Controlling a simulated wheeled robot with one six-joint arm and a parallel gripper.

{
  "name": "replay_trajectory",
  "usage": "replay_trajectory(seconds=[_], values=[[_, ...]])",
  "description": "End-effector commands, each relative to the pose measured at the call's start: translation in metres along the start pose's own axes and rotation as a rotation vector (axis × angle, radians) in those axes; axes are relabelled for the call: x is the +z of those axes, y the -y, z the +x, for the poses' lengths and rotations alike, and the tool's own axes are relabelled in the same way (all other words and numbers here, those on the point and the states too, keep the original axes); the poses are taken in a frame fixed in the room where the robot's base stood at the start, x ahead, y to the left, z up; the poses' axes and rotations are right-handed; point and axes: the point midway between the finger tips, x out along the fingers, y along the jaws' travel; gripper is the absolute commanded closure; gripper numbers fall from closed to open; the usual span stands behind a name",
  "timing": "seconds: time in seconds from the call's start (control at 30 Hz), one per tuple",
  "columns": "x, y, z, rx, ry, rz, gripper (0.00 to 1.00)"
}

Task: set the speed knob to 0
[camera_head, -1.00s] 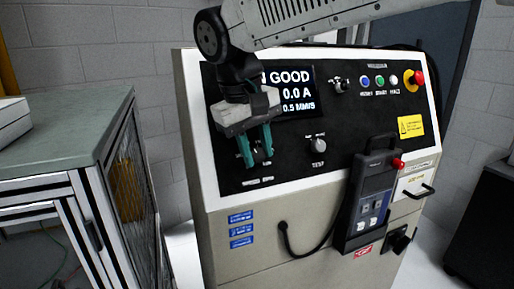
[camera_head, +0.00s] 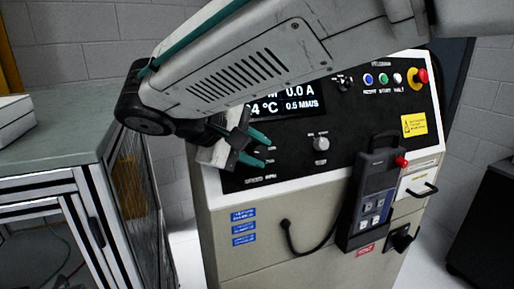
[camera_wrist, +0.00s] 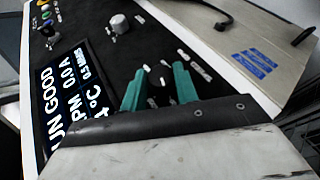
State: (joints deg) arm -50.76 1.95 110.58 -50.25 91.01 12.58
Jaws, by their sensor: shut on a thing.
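The speed knob sits on the left of the black panel above the "SPEED RPM" label (camera_head: 261,180). It is mostly hidden between my teal fingers and dark against the panel, so I cannot read its setting. My gripper (camera_head: 267,151) is shut on it, coming in from the left with one finger above and one below. In the wrist view, my gripper (camera_wrist: 160,72) shows both fingers at the panel with white scale marks around them. The display (camera_head: 288,101) reads 0.0 A and 0.5 MM/S; my arm covers its left part.
A grey TEMP knob (camera_head: 321,143) is close to the right of my gripper. A handheld pendant (camera_head: 370,195) hangs at the panel's lower right. A red emergency stop (camera_head: 421,76) and several buttons are at the upper right. A green-topped cabinet (camera_head: 75,125) stands left.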

Motion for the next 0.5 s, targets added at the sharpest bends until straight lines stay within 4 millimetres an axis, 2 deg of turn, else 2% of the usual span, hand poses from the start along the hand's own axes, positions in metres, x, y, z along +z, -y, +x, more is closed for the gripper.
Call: replay_trajectory(seconds=[0.5], values=[[0.0006,0.0086,0.0015,0.439,0.026,-0.226,0.93]])
